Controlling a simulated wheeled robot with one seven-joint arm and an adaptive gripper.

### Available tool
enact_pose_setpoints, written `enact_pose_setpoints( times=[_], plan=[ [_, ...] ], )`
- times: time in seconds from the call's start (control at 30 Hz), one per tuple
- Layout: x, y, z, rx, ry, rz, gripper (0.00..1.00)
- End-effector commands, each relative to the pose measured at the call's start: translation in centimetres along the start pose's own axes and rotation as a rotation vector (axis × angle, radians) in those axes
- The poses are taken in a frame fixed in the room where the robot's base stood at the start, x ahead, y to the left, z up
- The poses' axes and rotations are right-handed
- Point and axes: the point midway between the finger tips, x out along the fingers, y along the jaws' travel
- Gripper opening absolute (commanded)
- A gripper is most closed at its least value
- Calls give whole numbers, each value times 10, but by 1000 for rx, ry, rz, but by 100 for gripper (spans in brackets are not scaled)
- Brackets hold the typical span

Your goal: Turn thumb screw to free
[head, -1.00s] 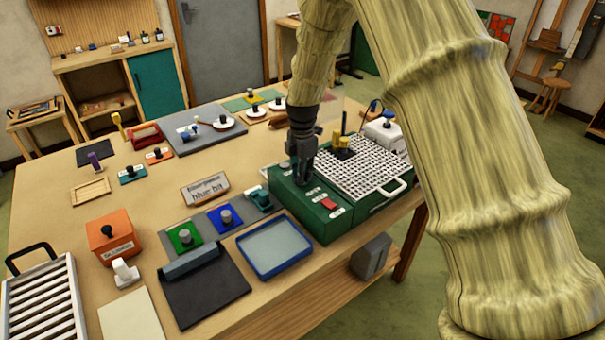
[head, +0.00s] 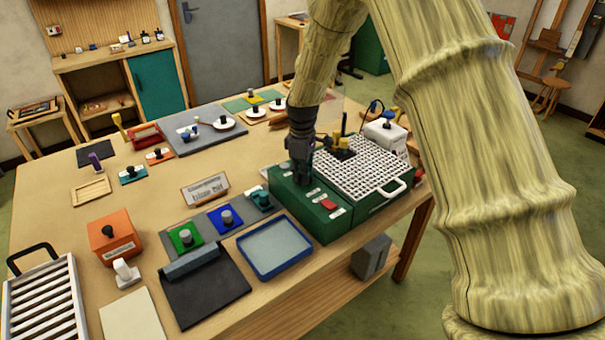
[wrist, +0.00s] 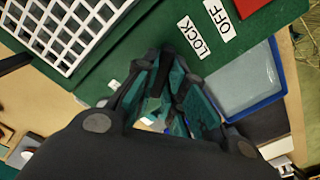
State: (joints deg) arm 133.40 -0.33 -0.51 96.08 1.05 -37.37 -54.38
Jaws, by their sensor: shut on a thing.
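My gripper (head: 300,178) points down at the rear left part of the green machine (head: 322,224) on the bench. In the wrist view my gripper (wrist: 172,85) has its fingers drawn together over the green top, close to the white LOCK label (wrist: 197,38) and OFF label (wrist: 218,19). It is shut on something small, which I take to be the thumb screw. The fingers hide the screw, so I cannot tell how far it is turned.
A white grid (head: 362,168) covers the machine's right part, with a yellow-and-black piece (head: 342,145) on it. A red switch (head: 328,204) is on the machine's front. A blue tray (head: 274,250) stands to the left. The bench's front edge is close by.

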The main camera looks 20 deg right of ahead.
Motion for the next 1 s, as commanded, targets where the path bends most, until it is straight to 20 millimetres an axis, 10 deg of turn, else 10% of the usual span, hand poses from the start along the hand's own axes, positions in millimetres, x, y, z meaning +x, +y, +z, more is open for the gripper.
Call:
enact_pose_setpoints(
  times=[1.0],
  plan=[
    [-3, 5, -1, 563, 5, 5, 0]
  ],
)
